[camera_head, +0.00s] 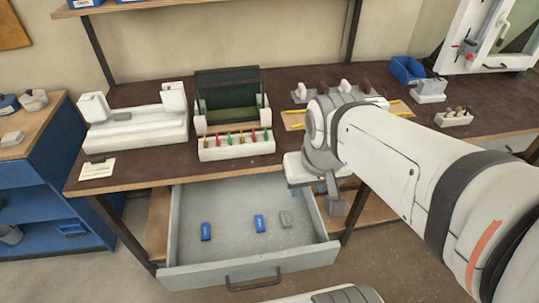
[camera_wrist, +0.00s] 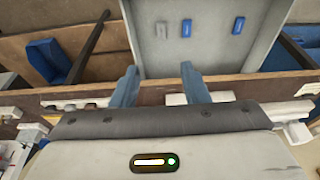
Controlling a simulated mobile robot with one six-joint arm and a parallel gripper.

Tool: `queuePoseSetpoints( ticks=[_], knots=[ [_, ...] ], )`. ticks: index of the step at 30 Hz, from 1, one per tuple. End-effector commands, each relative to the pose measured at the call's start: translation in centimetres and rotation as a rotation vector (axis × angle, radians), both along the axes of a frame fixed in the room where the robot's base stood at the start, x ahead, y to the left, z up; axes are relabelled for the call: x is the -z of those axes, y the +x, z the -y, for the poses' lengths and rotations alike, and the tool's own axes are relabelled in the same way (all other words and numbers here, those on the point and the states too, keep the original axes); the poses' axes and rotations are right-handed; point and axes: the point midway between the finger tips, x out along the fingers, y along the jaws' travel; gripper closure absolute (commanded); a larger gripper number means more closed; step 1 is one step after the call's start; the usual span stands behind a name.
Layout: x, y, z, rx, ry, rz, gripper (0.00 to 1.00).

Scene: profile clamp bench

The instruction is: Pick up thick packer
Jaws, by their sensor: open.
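An open grey drawer (camera_head: 185,245) under the bench holds three small blocks lying apart: a blue block (camera_head: 206,231) at left, another blue block (camera_head: 259,223) and a grey block (camera_head: 285,219) at right. I cannot tell by thickness which is the thick packer. The wrist view shows the grey block (camera_wrist: 161,30), one blue block (camera_wrist: 186,28) and the other blue block (camera_wrist: 238,25) beyond my fingertips. My gripper (camera_wrist: 163,84) is open and empty, its two blue fingers spread. In the head view my gripper (camera_head: 331,196) hangs by the drawer's right side, touching none of the blocks.
The bench top (camera_head: 140,180) overhangs the drawer's back. A blue cabinet (camera_head: 40,185) is at left. Most of the drawer floor is clear.

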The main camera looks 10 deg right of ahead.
Motion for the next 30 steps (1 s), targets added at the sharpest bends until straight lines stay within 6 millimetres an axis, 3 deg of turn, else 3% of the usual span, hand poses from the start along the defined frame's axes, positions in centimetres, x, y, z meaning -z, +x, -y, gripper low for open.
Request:
queuePoseSetpoints(
  ticks=[5,8,15,21,30],
  knots=[
    [2.7,1.6,0.0,0.003,0.0,-0.032,0.49],
    [6.1,3.8,-0.1,0.007,0.001,-0.071,0.49],
    [16.5,9.9,-0.2,0.004,0.002,-0.177,0.49],
    [23.1,13.1,-0.2,0.003,0.002,-0.236,0.49],
    [26.9,14.1,-0.3,0.002,0.003,-0.261,0.49]
  ],
)
